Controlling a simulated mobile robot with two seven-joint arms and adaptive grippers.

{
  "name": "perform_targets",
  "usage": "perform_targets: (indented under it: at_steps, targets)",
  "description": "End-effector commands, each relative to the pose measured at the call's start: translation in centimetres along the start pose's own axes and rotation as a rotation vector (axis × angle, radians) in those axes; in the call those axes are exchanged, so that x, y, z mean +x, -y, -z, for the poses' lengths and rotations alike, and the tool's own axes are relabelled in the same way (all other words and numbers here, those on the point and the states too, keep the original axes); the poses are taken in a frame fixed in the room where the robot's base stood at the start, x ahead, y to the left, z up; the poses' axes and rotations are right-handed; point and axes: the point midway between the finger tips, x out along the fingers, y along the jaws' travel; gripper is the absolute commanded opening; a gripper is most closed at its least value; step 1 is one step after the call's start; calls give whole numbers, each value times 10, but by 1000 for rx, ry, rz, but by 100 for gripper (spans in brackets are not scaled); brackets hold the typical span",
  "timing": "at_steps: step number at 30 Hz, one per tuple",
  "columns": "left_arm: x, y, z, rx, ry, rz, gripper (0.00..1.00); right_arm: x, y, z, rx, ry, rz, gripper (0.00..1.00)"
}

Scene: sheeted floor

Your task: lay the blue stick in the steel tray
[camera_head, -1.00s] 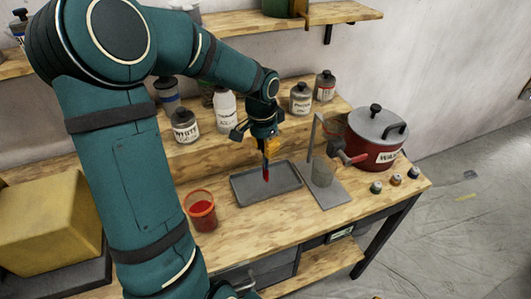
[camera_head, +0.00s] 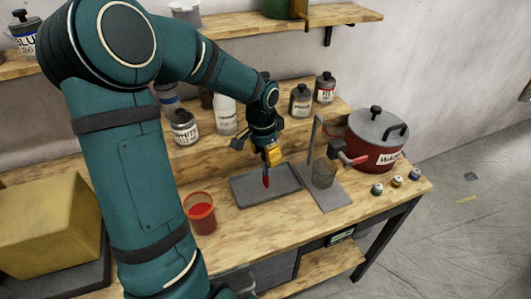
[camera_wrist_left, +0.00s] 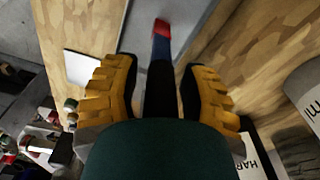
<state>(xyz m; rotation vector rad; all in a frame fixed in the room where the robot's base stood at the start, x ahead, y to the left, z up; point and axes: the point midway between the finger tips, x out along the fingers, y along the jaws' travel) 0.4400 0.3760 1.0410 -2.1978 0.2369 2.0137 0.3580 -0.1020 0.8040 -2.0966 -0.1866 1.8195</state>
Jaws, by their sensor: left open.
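The steel tray (camera_head: 250,194) is a grey, shallow tray lying flat on the wooden bench. My left gripper (camera_head: 272,160) points down over the tray; its yellow fingers are open. The blue stick, with its red end (camera_head: 266,181), shows just below the fingers over the tray. In the left wrist view the blue part (camera_wrist_left: 160,48) lies between the two open fingers (camera_wrist_left: 160,85), and the red end points away over grey tray surface. The fingers hide its upper part. I cannot tell whether the red end touches the tray floor. My right gripper is not in view.
A red-filled cup (camera_head: 201,214) stands left of the tray. A metal stand (camera_head: 325,192) with a clear beaker is close on the right, beside a red pot (camera_head: 376,145). Several bottles stand on the raised shelf behind. Small jars (camera_head: 397,181) sit near the right edge.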

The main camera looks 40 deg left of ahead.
Motion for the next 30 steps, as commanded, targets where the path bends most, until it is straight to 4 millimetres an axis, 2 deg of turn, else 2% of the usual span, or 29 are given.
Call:
perform_targets:
  at_steps: [5, 12, 18, 24, 30]
  targets:
    - [-22, 1, 1, 0, -3, 4, 43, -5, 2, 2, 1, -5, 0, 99]
    - [-73, 0, 1, 0, -5, 4, 43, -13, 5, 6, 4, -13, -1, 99]
    - [-106, 0, 1, 0, -2, 2, 43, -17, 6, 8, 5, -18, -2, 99]
    - [-121, 0, 0, 0, -2, 2, 43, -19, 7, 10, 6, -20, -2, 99]
    - [-122, 0, 0, 0, 0, 0, 43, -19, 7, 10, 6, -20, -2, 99]
